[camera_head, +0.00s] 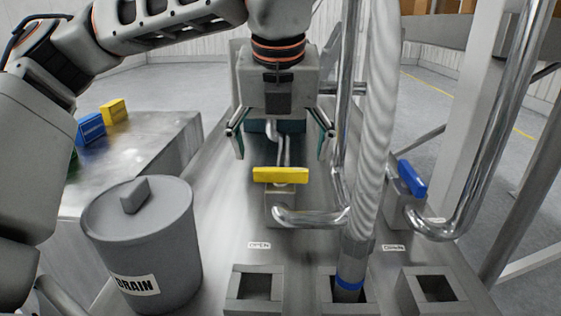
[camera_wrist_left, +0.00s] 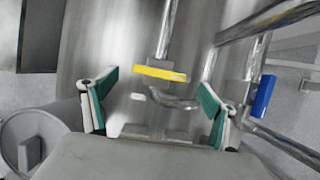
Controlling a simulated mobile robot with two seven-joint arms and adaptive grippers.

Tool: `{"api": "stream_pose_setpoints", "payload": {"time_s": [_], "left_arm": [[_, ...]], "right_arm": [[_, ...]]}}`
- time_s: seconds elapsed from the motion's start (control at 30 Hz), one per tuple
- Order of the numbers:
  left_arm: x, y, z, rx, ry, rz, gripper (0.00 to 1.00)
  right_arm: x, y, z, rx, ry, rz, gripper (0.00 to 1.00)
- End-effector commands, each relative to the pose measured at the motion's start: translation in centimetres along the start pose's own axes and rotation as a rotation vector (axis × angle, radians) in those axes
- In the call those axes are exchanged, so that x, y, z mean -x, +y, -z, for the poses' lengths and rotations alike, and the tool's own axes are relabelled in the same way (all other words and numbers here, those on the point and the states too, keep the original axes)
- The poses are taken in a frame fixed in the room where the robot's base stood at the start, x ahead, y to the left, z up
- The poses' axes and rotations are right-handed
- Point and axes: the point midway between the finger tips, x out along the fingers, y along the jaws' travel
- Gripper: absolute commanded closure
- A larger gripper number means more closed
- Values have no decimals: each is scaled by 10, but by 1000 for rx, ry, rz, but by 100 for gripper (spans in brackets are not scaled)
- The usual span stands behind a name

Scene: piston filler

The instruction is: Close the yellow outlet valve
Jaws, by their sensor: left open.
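The yellow outlet valve handle (camera_head: 281,175) lies crosswise, left to right, on its grey valve body (camera_head: 281,205), above an "OPEN" label (camera_head: 259,245). In the left wrist view the yellow handle (camera_wrist_left: 160,74) appears between and beyond the fingertips. My left gripper (camera_head: 281,147) hangs from above with its fingers spread to either side, above or behind the handle. It is open and empty, and no contact with the handle shows. In the left wrist view its teal-padded fingers (camera_wrist_left: 157,105) are wide apart. My right gripper is not in view.
A blue valve handle (camera_head: 412,179) sits to the right, beyond a pale ribbed hose (camera_head: 374,130) and bent steel pipes (camera_head: 340,110). A grey "DRAIN" bin (camera_head: 150,240) stands at left. Square sockets (camera_head: 254,288) line the front. Blue and yellow blocks (camera_head: 113,111) lie on a side table.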

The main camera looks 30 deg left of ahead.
Motion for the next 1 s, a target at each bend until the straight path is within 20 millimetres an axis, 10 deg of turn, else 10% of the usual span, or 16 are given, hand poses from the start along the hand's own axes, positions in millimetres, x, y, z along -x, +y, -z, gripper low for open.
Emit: {"api": "stream_pose_setpoints", "payload": {"time_s": [0.4,1.0], "left_arm": [[69,0,0,2,-2,0,14],[75,0,0,0,0,-1,14]], "right_arm": [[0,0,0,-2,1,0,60],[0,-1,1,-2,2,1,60]]}}
